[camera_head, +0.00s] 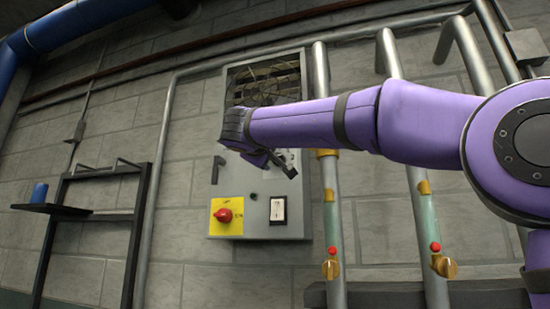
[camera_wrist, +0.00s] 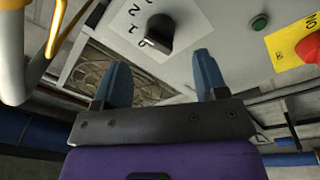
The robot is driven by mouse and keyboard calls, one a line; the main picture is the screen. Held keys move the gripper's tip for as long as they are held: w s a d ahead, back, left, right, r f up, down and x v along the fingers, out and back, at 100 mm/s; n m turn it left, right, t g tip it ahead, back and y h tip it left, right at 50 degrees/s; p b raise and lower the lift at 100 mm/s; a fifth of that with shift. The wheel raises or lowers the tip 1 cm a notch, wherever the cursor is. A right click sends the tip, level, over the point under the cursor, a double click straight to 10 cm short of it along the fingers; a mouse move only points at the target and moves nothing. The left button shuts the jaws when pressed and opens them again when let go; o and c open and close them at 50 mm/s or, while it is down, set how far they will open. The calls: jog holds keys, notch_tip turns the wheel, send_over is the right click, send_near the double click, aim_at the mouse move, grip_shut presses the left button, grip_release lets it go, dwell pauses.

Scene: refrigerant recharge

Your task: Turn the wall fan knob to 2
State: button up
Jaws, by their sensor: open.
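The fan knob is a dark knob (camera_wrist: 160,30) on a white plate with printed numbers in the wrist view. A 1 and a 2 can be made out beside it; I cannot tell surely which number it points at.
A red knob on a yellow plate (camera_head: 224,217) and a small green button (camera_wrist: 260,22) are beside the fan knob. A fan grille (camera_head: 265,82) is at the box's top. Pipes with valves (camera_head: 331,264) run at its right; a shelf (camera_head: 52,209) stands left.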

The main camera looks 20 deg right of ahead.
jog(key=shift+v, duration=2.25)
